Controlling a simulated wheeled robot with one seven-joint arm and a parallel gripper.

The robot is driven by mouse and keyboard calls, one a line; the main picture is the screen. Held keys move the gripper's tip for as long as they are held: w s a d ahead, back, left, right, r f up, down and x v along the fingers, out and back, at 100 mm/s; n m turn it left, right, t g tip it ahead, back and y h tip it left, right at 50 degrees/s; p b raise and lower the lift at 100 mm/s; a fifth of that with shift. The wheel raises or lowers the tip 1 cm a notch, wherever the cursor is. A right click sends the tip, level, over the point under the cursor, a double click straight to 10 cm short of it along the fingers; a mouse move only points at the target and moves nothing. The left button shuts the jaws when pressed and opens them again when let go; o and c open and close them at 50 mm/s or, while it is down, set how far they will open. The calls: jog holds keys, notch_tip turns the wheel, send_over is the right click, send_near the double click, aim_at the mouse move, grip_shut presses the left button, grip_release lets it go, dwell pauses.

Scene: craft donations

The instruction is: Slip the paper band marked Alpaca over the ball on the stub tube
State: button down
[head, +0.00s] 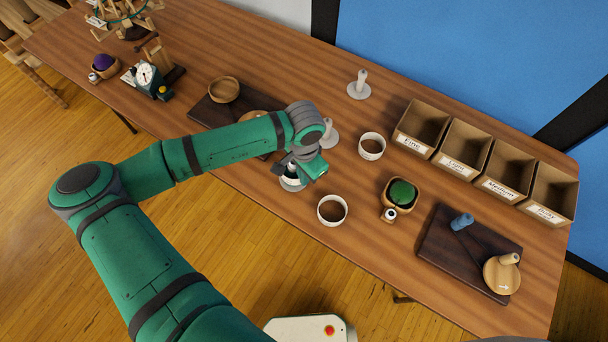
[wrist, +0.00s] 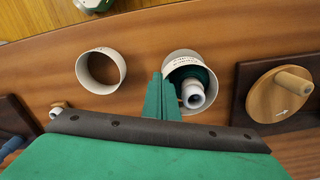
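A white paper band (wrist: 182,61) with small dark lettering, too small to read, is in the wrist view. It encircles a dark green ball (wrist: 207,77) on a white stub tube (wrist: 193,95), whose end shows inside the ring. My gripper (wrist: 161,95) is at the band's left side, its green fingers close together with the band's wall apparently between them. In the head view my gripper (head: 301,162) is over this band (head: 291,185), hiding much of it and the ball. Whether the band rests on the table I cannot tell.
Two more white bands (head: 332,210) (head: 371,145) stand nearby, apparently empty. A pale stub post (head: 329,134) is just behind my gripper, another (head: 359,83) farther back. A green ball (head: 402,192) sits in a wooden bowl to the right. Labelled bins (head: 466,145) line the back.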

jog(key=c, duration=2)
grip_release()
jog(key=shift+d, duration=0.1)
notch_tip(320, 180, up, 11)
jog(key=shift+w+f, duration=0.1)
